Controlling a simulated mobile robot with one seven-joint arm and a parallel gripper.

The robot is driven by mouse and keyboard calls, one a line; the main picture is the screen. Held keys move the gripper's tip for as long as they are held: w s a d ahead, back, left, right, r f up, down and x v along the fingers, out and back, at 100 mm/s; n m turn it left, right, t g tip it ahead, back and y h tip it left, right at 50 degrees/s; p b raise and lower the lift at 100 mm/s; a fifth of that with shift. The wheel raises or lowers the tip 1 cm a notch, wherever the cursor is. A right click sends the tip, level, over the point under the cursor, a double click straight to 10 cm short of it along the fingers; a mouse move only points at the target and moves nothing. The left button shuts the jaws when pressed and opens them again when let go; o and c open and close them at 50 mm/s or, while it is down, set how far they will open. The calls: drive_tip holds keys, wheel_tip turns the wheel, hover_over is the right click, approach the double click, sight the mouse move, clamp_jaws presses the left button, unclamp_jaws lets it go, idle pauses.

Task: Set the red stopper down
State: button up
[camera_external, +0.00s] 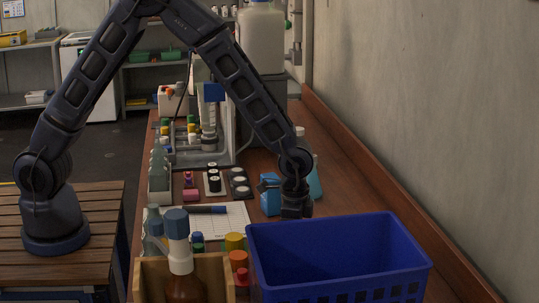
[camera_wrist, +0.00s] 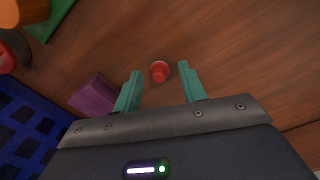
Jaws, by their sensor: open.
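The red stopper (camera_wrist: 159,72) is a small round red piece on the brown wooden bench top (camera_wrist: 240,60) in the wrist view. My gripper (camera_wrist: 160,75) is open, with one teal finger on each side of the stopper and a visible gap to both. In the external view my gripper (camera_external: 297,211) hangs pointing down just behind the blue basket (camera_external: 340,245). I cannot make out the stopper there; the basket hides the bench below my gripper.
A purple block (camera_wrist: 95,97) stands close to the left finger, with the blue basket (camera_wrist: 35,130) beyond it. Blue boxes (camera_external: 269,194), bottles and a paper sheet (camera_external: 215,222) crowd the bench. A wall (camera_external: 420,110) runs along the right. Bare wood lies ahead and right in the wrist view.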

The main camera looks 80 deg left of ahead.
drive_tip(key=s+a+r+t, duration=0.1)
drive_tip(key=s+a+r, duration=0.15)
drive_tip(key=r, duration=0.85)
drive_tip(key=s+a+r, duration=0.2)
drive_tip(key=s+r, duration=0.2)
drive_tip(key=r, duration=0.7)
drive_tip(key=s+a+r+n+t, duration=0.15)
drive_tip(key=s+a+r, duration=0.25)
drive_tip(key=s+r, duration=0.5)
drive_tip(key=s+a+r+n+t, duration=0.1)
drive_tip(key=s+a, duration=0.1)
drive_tip(key=s, duration=0.9)
drive_tip(key=s+a+r+n+t, duration=0.1)
drive_tip(key=s+a+r+n, duration=0.1)
drive_tip(key=s, duration=1)
drive_tip(key=shift+s+a, duration=0.3)
drive_tip(key=shift+a, duration=0.2)
